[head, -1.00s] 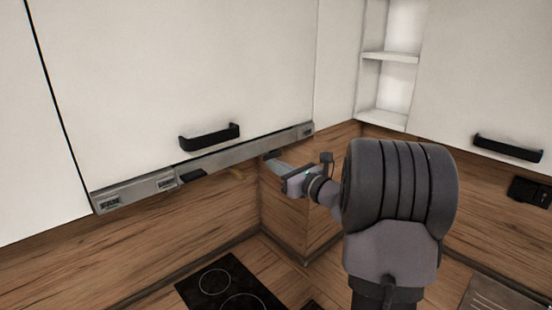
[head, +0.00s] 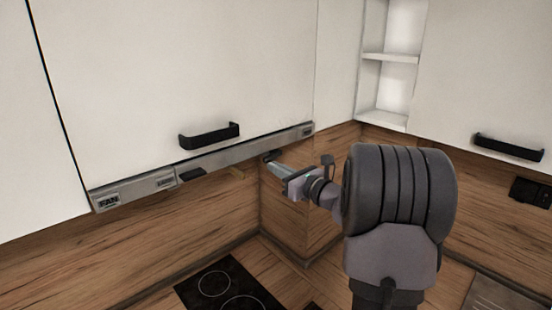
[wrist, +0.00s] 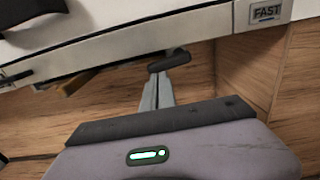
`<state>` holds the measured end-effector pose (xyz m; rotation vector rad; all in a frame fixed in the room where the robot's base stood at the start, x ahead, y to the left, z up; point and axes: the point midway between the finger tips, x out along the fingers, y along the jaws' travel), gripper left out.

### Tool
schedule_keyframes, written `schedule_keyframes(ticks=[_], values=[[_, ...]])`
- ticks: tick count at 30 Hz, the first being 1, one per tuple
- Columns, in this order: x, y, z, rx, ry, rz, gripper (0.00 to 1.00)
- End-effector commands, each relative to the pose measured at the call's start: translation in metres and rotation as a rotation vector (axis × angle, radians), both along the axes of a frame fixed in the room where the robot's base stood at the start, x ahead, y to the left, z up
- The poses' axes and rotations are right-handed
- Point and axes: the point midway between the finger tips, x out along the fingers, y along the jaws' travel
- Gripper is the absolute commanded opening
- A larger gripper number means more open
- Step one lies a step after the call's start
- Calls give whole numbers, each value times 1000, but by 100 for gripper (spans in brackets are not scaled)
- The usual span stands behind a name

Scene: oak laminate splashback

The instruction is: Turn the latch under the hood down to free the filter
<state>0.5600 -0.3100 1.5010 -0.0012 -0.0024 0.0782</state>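A slim metal hood strip (head: 236,152) runs under the white wall cabinet. Near its right end, at the lower edge, is a short black bar (head: 270,156), apparently the latch. In the wrist view the bar (wrist: 170,61) is slightly tilted, with its right end higher. My gripper (head: 275,165) reaches up to it from the right. Its grey fingers (wrist: 157,84) lie close together, with their tips at the bar's left part. The bar overlaps the tips, so exact contact is hidden. The filter is not clearly visible.
A tan piece (head: 237,172) shows under the hood left of my gripper. A black cabinet handle (head: 209,136) and a dark tab (head: 192,174) are further left. The black hob (head: 225,288) lies below. The wooden corner wall (head: 285,205) is close behind my gripper.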

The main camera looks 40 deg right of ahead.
Motion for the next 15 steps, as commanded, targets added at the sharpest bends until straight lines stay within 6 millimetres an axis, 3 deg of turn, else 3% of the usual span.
schedule_keyframes(ticks=[15], values=[[1,-3,-7,0,1,0,0]])
